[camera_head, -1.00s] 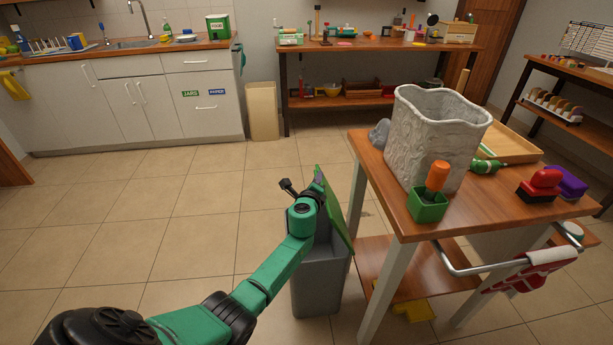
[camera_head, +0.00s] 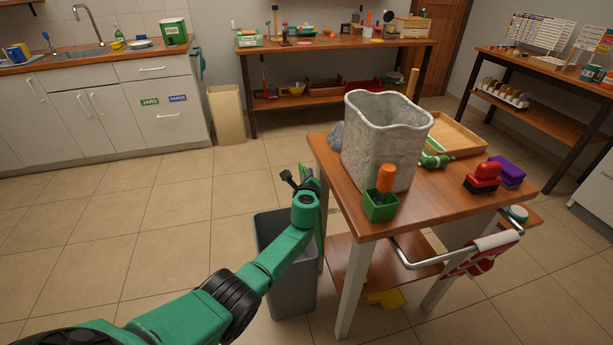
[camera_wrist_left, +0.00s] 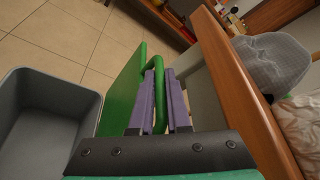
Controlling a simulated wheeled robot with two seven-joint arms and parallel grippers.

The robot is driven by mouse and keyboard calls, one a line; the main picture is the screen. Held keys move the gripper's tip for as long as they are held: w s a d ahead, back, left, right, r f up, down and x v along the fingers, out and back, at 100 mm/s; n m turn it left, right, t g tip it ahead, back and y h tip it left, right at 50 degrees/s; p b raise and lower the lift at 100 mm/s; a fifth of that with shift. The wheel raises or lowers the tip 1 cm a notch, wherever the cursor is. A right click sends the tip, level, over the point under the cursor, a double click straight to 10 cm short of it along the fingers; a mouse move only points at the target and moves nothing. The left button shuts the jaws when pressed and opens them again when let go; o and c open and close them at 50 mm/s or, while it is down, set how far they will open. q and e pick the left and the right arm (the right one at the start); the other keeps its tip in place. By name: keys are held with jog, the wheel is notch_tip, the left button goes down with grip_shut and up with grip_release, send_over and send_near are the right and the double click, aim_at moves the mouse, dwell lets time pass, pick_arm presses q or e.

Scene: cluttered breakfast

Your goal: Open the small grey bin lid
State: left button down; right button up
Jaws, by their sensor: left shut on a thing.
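The small grey bin (camera_head: 290,288) stands on the floor against the left side of the wooden table. Its green lid (camera_head: 319,222) stands up steeply on the table side, and the bin's mouth is uncovered. In the left wrist view the bin's empty-looking inside (camera_wrist_left: 40,125) shows at left, and the lid (camera_wrist_left: 124,92) is beside it. My left gripper (camera_head: 303,184) is at the lid's upper part. In the left wrist view its purple fingers (camera_wrist_left: 162,85) are shut on the lid's green handle (camera_wrist_left: 158,112). My right gripper is not in view.
The wooden table (camera_head: 345,232) is close to the right of the lid. On it are a grey crinkled container (camera_head: 385,135), a green pot with an orange-handled tool (camera_head: 381,205), and a red stamp-like object (camera_head: 484,178). The tiled floor left of the bin is clear.

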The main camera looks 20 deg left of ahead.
pick_arm(q)
jog(key=c, duration=0.9)
grip_release()
jog(key=shift+s+d+r+p, duration=0.15)
jog(key=shift+s+r+p, duration=0.05)
jog(key=shift+s+p, duration=0.2)
jog(key=p+v, duration=0.5)
jog(key=v, duration=0.8)
jog(key=shift+s+d, duration=0.1)
jog(key=shift+s, duration=0.25)
